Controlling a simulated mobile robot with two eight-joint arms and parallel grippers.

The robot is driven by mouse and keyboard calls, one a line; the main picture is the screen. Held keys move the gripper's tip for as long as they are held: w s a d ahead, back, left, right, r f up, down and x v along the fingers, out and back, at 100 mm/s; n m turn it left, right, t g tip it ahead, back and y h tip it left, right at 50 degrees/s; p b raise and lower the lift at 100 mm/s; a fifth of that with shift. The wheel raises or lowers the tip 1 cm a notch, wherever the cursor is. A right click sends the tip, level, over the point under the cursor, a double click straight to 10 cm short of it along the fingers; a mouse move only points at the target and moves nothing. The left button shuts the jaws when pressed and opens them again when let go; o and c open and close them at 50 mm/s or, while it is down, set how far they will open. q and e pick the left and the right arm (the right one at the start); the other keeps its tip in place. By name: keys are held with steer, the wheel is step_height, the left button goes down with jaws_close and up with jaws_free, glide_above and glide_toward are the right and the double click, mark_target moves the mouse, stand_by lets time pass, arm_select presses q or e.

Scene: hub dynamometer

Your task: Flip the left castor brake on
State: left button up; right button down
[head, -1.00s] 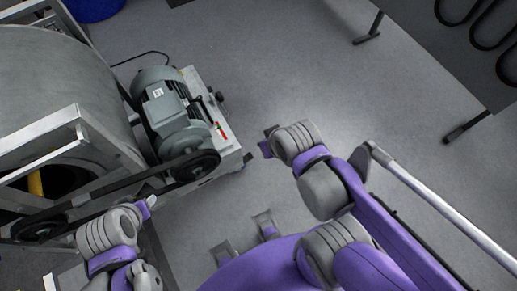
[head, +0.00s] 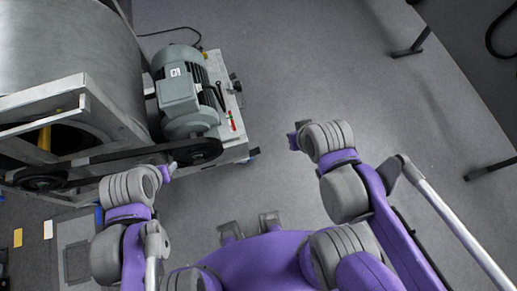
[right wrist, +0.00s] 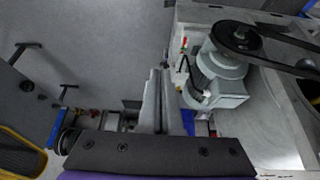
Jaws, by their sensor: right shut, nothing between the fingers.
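The machine's cart (head: 232,135) carries a grey motor (head: 182,95) with a belt pulley, in the head view's upper left. A small dark and blue part (head: 253,153) shows at the cart's front right corner, low down; it may be a castor, but a brake lever cannot be made out. My right gripper (head: 293,139) is shut and empty, over the floor to the right of that corner. In the right wrist view its closed fingers (right wrist: 157,95) point toward the floor beside the cart. My left gripper (head: 170,170) is just below the pulley; its finger gap is unclear.
A large grey drum (head: 70,60) in a metal frame fills the upper left. A black cable (head: 170,33) lies on the floor behind the motor. Dark table legs (head: 412,48) stand at the upper right. The floor between cart and table is clear.

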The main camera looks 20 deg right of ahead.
steer(key=w+a+f+n+g+b, duration=0.25)
steer(key=w+f+n+b, duration=0.9)
steer(key=w+f, duration=1.1)
arm_select(q)
step_height(320, 180, down, 26)
steer(key=s+g+b, duration=0.1)
steer(key=b, duration=1)
arm_select(e)
steer(key=w+f+n+g, duration=0.1)
steer(key=w+f+n, duration=0.1)
steer(key=f, duration=1.8)
steer(key=w+f+n+g+y, duration=0.1)
steer(key=f+n, duration=0.4)
steer(key=f, duration=1.5)
steer(key=shift+w+a+g, duration=0.35)
steer(key=shift+w+g, duration=0.1)
steer(key=shift+w, duration=0.6)
steer(key=shift+f, duration=0.1)
